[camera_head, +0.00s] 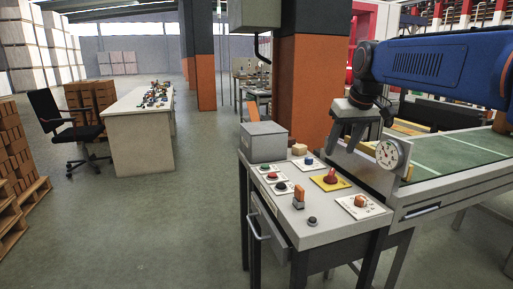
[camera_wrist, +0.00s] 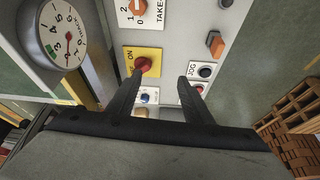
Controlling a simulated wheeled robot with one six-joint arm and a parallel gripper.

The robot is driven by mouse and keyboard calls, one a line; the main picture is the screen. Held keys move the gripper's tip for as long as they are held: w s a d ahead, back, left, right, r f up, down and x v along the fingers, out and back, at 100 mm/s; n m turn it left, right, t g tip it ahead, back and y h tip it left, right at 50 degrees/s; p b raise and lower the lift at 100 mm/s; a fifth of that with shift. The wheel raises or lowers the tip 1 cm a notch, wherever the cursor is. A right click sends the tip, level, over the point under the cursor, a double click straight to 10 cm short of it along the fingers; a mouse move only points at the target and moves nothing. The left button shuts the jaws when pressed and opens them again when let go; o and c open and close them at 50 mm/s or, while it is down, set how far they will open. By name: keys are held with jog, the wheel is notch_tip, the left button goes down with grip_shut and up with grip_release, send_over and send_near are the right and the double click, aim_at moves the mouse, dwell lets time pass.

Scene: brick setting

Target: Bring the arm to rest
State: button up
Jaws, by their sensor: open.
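My gripper (camera_head: 345,147) hangs over the back right part of a grey control panel (camera_head: 325,228), fingers pointing down. In the wrist view my gripper (camera_wrist: 160,77) has its two fingers well apart with nothing held between them. A red knob (camera_head: 330,178) on a yellow plate sits below it; in the wrist view the knob (camera_wrist: 142,65) shows beside the left fingertip. I cannot tell the exact gap, but the gripper appears above the panel. My blue arm reaches in from the right.
A round gauge (camera_head: 388,153) stands close to the right of my gripper. The panel bears an orange selector (camera_head: 360,201), an orange-topped switch (camera_head: 298,195), a blue button (camera_head: 308,161) and a grey box (camera_head: 264,141). An orange pillar (camera_head: 310,85) rises behind. Open floor lies left.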

jog(key=s+d+f+m, duration=0.1)
jog(key=s+f, duration=0.6)
jog(key=s, duration=0.3)
jog(key=s+d+f, duration=0.1)
jog(key=s+f, duration=0.7)
jog(key=s, duration=0.3)
jog(key=s+d+f+m+h, duration=0.1)
jog(key=s+d+f, duration=0.1)
jog(key=s+f, duration=0.6)
jog(key=s, duration=0.2)
jog(key=shift+s+m, duration=0.3)
